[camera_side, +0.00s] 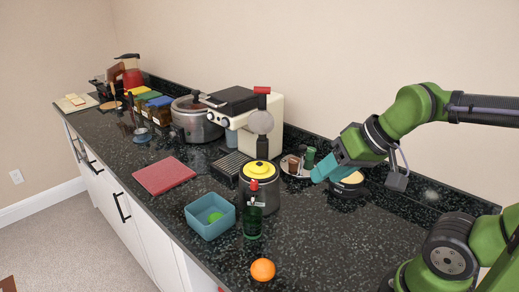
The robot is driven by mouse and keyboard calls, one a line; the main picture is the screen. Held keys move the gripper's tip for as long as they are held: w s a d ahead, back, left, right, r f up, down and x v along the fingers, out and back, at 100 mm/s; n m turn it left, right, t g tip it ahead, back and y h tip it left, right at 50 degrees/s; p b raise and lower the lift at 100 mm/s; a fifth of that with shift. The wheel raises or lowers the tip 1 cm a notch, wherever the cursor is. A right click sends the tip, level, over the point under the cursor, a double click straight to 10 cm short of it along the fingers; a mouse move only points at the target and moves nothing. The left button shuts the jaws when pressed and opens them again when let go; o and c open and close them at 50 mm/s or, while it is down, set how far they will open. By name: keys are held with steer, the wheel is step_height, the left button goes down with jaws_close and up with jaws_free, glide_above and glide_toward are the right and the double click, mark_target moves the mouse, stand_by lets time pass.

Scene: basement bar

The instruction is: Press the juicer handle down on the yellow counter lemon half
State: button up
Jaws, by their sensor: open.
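A grey pot-like body (257,197) with a yellow round top (258,170) stands mid-counter. Above it in the picture is a grey rounded head (260,122) with a red grip (262,90), raised clear of the yellow top. This looks like the juicer with its handle up, but I cannot tell how the parts join. A second pale yellow round thing (352,178) sits on a low black holder at the right; which one is the lemon half is unclear. My gripper (324,173), with teal fingers, is open beside that holder, well right of the red grip.
A small plate (297,168) with containers, an espresso machine (242,107) and a pot lie behind. The right front counter (335,240) is clear.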

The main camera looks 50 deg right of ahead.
steer(key=w+d+f+m+g+y, duration=0.1)
steer(key=w+d+f+m+g, duration=0.2)
steer(key=d+m, duration=0.35)
steer(key=m+t+y, duration=0.8)
steer(key=m+t, duration=0.3)
steer(key=m, duration=0.8)
glide_toward(255, 90)
steer(key=x, duration=1)
steer(key=shift+w+d+f, duration=0.2)
steer(key=shift+w+d, duration=0.15)
jaws_close()
